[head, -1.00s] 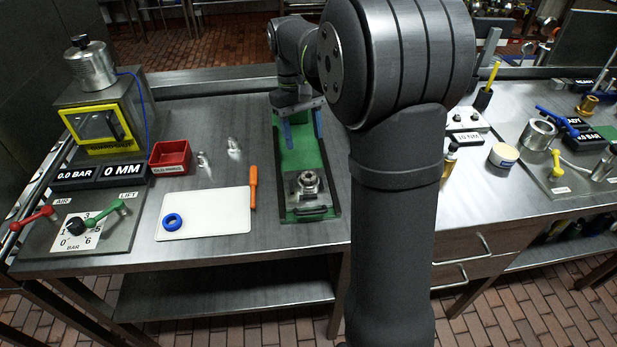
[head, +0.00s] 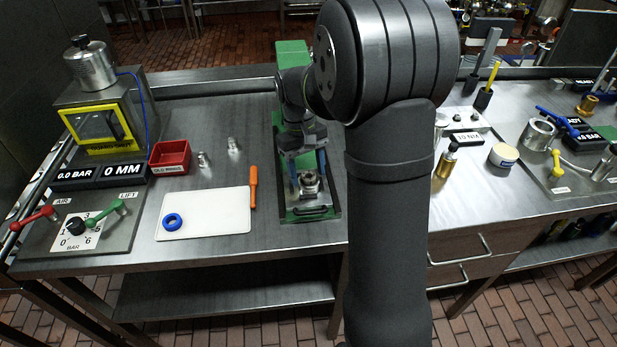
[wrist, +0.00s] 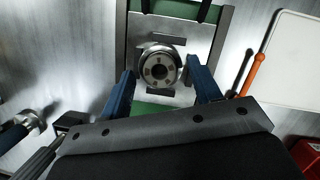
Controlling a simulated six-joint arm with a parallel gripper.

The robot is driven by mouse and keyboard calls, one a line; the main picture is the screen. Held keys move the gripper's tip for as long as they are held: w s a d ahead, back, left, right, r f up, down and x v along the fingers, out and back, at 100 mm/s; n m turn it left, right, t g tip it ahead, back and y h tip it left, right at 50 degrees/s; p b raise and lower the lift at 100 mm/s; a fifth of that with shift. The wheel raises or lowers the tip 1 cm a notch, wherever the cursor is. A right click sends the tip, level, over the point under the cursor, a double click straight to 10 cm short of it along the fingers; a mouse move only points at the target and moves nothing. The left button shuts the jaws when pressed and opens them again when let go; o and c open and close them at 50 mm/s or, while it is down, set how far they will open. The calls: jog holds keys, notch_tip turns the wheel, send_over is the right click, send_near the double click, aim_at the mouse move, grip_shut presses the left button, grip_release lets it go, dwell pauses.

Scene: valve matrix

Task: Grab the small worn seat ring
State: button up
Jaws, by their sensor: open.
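A round metal valve body (head: 309,184) stands in the green-lined tray (head: 288,213). In the wrist view the valve body (wrist: 158,67) shows from above as a flanged metal ring, with a round holed face inside its opening. No separate small seat ring can be clearly picked out; whether the inner part is the worn ring I cannot tell. My gripper (head: 309,178) is open, its blue fingers over the tray. In the wrist view my gripper (wrist: 161,72) has one finger on each side of the valve body, with nothing held. Height above it is hard to judge.
A white mat (head: 215,217) with a blue ring (head: 172,222) lies left of the tray. An orange-handled tool (head: 253,187) lies at the mat's edge. A red bin (head: 170,157) and two small metal parts (head: 203,159) stand behind. The tray has a front handle (wrist: 175,10).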

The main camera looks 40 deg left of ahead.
jog(key=c, duration=1.1)
jog(key=shift+o, duration=0.2)
jog(key=shift+r, duration=0.1)
